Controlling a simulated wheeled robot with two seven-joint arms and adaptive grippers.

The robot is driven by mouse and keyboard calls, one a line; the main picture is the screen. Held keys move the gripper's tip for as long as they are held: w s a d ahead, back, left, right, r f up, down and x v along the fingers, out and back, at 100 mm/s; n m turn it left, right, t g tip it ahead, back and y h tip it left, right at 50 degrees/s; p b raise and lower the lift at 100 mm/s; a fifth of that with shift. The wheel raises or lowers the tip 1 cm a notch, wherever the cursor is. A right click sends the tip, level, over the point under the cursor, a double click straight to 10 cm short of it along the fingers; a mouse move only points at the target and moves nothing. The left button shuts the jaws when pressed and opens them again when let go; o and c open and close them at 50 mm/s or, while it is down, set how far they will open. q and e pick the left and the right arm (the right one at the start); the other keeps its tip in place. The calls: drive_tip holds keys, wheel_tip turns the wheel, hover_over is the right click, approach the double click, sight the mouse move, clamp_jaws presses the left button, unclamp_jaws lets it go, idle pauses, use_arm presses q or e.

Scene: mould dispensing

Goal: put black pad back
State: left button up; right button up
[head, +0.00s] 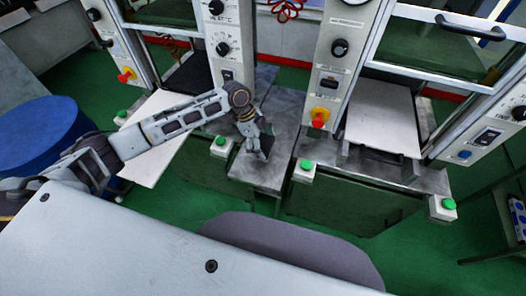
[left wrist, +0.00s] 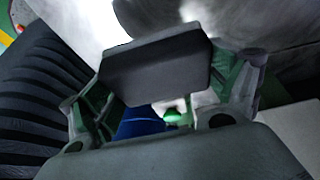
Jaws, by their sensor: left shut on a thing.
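My left gripper (head: 262,148) is over the grey metal table (head: 262,172) between the two machines. It is shut on the black pad (left wrist: 155,68), a dark rectangular block that fills the upper middle of the left wrist view. The pad lies across between the two fingers of the left gripper (left wrist: 160,100). In the head view the pad (head: 266,146) is small and dark at the fingertips. I cannot tell whether it touches the table. My right gripper is not in view.
Two machines with control columns (head: 338,70) stand at the back. A white plate (head: 160,140) lies under my left arm. A blue round container (head: 45,135) stands at the left. A grey rounded seat (head: 290,245) is in front.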

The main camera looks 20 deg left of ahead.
use_arm(q)
drive_tip(key=shift+f, duration=0.45)
drive_tip(key=shift+f, duration=0.1)
drive_tip(key=shift+f, duration=1.85)
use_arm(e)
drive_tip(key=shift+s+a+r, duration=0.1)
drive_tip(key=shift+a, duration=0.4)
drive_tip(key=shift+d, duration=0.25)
use_arm(q)
drive_tip(key=o, duration=0.7)
drive_tip(key=shift+f, duration=0.1)
drive_tip(key=shift+o, duration=0.2)
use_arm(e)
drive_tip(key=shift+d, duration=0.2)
